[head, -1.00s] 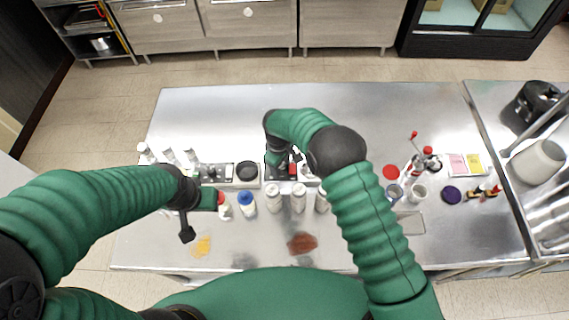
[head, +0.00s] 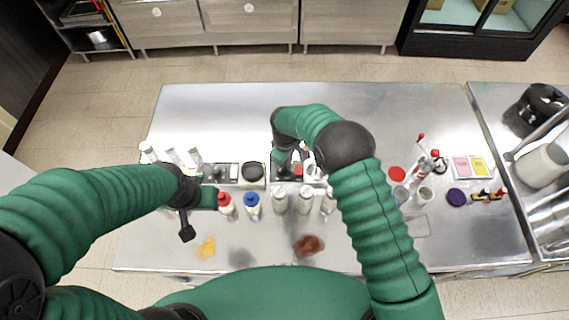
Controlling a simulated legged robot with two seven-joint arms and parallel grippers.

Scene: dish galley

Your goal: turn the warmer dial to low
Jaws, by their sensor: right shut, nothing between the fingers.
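Two low counter units stand side by side on the steel table. The left unit (head: 231,186) has a round black top (head: 252,171). The right unit (head: 283,178) has a small red part (head: 298,171) on it and is partly hidden by my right arm. I cannot make out which part is the warmer dial or where it points. My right gripper (head: 300,160) is shut and empty, above the right unit near the red part; I cannot tell whether it touches anything. My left gripper (head: 186,222) hangs at the left, in front of the left unit; its jaws are unclear.
A red-capped bottle (head: 226,204), a blue-capped bottle (head: 252,204) and several pale bottles (head: 279,201) line the front of the units. A red-handled device (head: 428,165) and cups (head: 424,194) stand at the right. The table's back half (head: 220,115) is clear.

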